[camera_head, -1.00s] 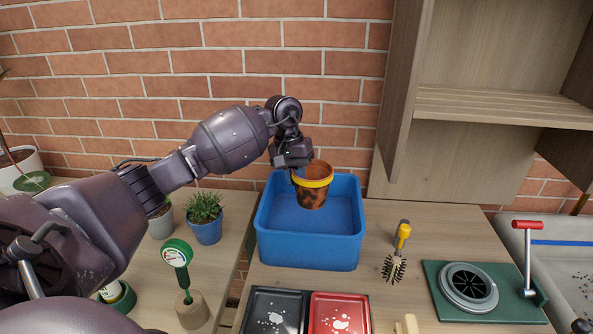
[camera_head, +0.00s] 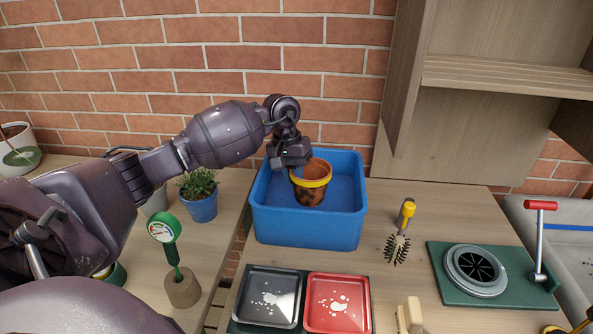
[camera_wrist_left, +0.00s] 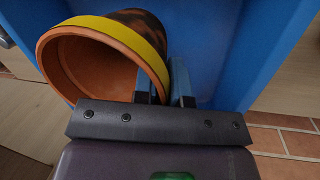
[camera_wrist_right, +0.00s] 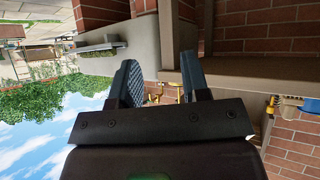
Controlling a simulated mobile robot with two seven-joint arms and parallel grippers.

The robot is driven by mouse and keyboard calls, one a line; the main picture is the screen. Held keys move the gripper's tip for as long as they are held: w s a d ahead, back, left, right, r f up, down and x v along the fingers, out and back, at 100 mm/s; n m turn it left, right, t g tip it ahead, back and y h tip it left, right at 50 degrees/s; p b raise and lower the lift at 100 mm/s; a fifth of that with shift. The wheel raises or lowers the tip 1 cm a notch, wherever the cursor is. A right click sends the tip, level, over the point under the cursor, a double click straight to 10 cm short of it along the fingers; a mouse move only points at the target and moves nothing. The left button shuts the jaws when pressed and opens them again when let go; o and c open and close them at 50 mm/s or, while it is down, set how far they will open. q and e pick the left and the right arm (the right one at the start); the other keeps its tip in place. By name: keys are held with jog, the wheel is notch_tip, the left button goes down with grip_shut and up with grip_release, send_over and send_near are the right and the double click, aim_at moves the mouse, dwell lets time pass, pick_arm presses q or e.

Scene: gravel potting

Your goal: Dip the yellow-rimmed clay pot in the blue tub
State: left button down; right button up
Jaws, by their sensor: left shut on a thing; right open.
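The clay pot (camera_head: 311,195) with the yellow rim hangs upright, or nearly so, over the opening of the blue tub (camera_head: 306,232). Its dark, mottled lower part shows against the tub's inside. I cannot tell whether its base touches the tub's floor. My left gripper (camera_head: 301,166) is shut on the pot's rim at its back left. In the left wrist view the pot (camera_wrist_left: 103,28) shows its empty orange inside, and the left fingers (camera_wrist_left: 166,85) pinch its wall. My right gripper (camera_wrist_right: 160,78) is open and empty, away from the bench items.
Right of the tub lie a yellow-handled brush (camera_head: 403,228) and a green-based device with a red handle (camera_head: 482,272). Black (camera_head: 268,297) and red (camera_head: 338,302) trays lie in front. A blue-potted plant (camera_head: 201,200) and a green gauge (camera_head: 164,230) stand left. A wooden shelf (camera_head: 500,78) rises at right.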

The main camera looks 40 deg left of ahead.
pick_arm(q)
jog(key=shift+a+b+x, duration=0.2)
jog(key=shift+b+x, duration=0.2)
jog(key=shift+x, duration=0.4)
jog(key=shift+a+b+x, duration=0.15)
jog(key=shift+b+x, duration=0.25)
jog(key=shift+x, duration=0.4)
jog(key=shift+a+b+x, duration=0.2)
jog(key=shift+b+x, duration=0.2)
jog(key=shift+x, duration=0.4)
jog(key=shift+f, duration=0.4)
pick_arm(e)
notch_tip(320, 180, down, 2)
jog(key=shift+w+a+f, duration=0.1)
jog(key=shift+w, duration=0.05)
pick_arm(q)
jog(key=shift+f+b, duration=0.35)
jog(key=shift+b, duration=0.15)
pick_arm(e)
jog(key=shift+s+f+g, duration=0.4)
jog(key=shift+s+f, duration=0.4)
jog(key=shift+f, duration=0.2)
jog(key=shift+w+r, duration=0.4)
jog(key=shift+w, duration=0.15)
